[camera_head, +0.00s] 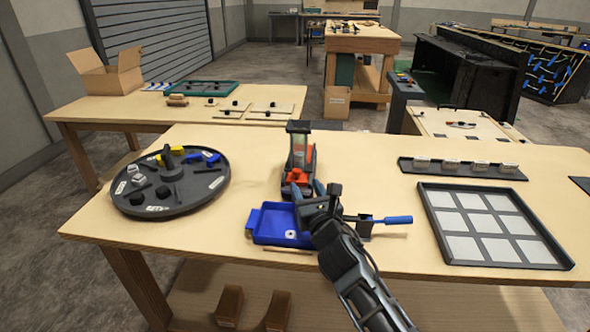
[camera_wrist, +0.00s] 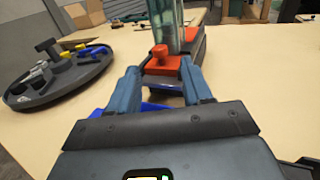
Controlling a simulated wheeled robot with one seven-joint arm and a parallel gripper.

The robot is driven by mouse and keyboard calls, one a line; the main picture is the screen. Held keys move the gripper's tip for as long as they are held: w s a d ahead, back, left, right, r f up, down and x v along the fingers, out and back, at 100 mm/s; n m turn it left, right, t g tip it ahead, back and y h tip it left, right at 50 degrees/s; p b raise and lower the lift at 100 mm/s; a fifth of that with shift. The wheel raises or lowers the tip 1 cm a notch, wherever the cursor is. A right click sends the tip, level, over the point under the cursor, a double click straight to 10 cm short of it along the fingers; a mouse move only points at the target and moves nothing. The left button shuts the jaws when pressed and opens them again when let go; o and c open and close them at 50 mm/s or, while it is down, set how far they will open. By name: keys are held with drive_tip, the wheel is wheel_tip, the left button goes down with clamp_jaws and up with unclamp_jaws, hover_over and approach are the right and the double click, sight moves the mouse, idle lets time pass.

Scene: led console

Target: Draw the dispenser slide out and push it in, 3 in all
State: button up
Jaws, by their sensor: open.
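The dispenser (camera_head: 299,152) stands on the table, with a dark base and a clear upright tube; it also shows in the wrist view (camera_wrist: 166,25). Its orange-red slide (camera_head: 296,177) with a knob on top faces me at the front; in the wrist view the slide (camera_wrist: 161,63) lies just beyond and between my fingertips. My gripper (camera_head: 306,192) is open, its two blue fingers (camera_wrist: 159,80) spread on either side of the slide's front. I cannot tell whether they touch it. A blue tray (camera_head: 269,238) sits in front of the dispenser, with a small pale ring-like piece in it.
A round dark turntable (camera_head: 170,205) with several small parts stands at left. A blue-handled tool (camera_head: 397,220) lies right of my gripper. A dark rack (camera_head: 462,170) and a grid tray (camera_head: 490,261) are at right. Bare table lies between the dispenser and the rack.

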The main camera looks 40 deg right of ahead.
sight(298, 174)
drive_tip(key=x, duration=0.7)
drive_tip(key=shift+p, duration=0.4)
clamp_jaws()
drive_tip(key=shift+s+a, duration=0.1)
